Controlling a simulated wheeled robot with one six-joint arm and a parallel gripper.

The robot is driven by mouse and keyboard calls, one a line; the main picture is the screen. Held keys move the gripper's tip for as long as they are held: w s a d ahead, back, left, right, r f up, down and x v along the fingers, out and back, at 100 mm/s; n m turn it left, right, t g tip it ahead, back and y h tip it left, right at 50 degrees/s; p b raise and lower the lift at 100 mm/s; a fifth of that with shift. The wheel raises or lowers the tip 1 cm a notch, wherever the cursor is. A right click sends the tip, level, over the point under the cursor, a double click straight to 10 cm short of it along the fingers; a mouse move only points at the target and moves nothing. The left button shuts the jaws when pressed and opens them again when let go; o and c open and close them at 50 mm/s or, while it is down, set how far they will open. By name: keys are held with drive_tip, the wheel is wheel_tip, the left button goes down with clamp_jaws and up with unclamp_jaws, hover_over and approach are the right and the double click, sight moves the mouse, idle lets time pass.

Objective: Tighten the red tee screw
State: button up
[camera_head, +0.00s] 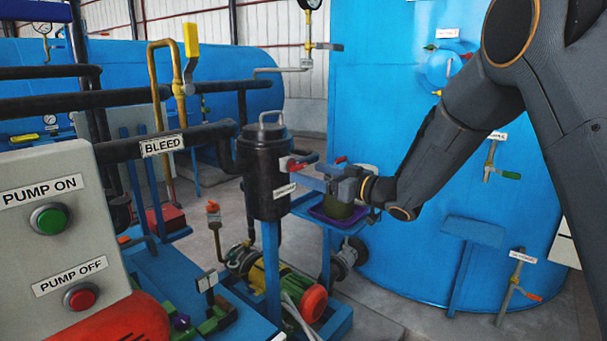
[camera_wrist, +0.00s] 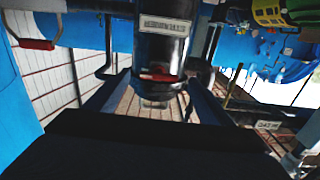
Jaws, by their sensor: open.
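The red tee screw (camera_wrist: 158,76) is a small red bar on the side of a black cylindrical housing (camera_head: 264,170). In the head view, the screw (camera_head: 295,165) shows beside the housing, near the fingertips. My gripper (camera_head: 310,176) reaches in from the right, close to the housing. In the wrist view, my gripper (camera_wrist: 160,86) is open, with one finger on each side of the screw. I cannot tell whether a finger touches it. A white label (camera_wrist: 166,25) is on the housing in the wrist view.
A black pipe labelled BLEED (camera_head: 165,146) runs into the housing from the left. A pump control box (camera_head: 60,235) stands at front left. A large blue tank (camera_head: 400,150) stands behind my arm. A purple tray (camera_head: 340,220) lies below the gripper.

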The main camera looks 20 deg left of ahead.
drive_tip(key=shift+v, duration=1.25)
